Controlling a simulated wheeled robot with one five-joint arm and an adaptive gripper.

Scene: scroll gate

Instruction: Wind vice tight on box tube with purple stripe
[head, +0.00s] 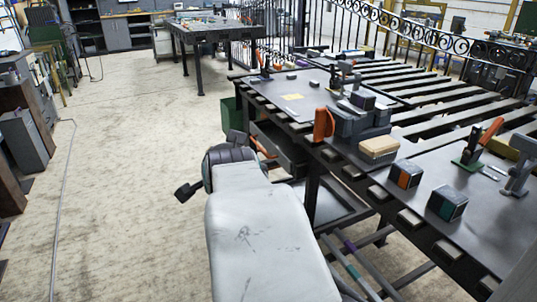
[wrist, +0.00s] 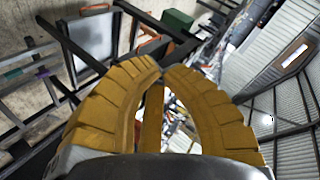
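A grey vice (head: 355,123) stands on the near bench in the head view. An orange upright piece (head: 323,123) stands beside it at the bench edge. A small dark block with a purplish face (head: 362,100) sits at the top of the vice; whether the jaws grip it is too small to tell. A tube with a purple stripe (head: 349,244) lies on the rack under the bench; a purple mark on a tube (wrist: 12,74) also shows in the wrist view. My gripper (wrist: 162,68) has its yellow fingertips nearly together, with nothing seen between them. It is not clear in the head view.
Striped blocks (head: 405,174) (head: 447,203) and a tan-topped box (head: 379,149) stand along the bench edge. A green clamp (head: 476,145) stands behind them. A green bin (head: 230,118) is beside the bench. Open floor (head: 125,190) lies left; another table (head: 215,32) is farther back.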

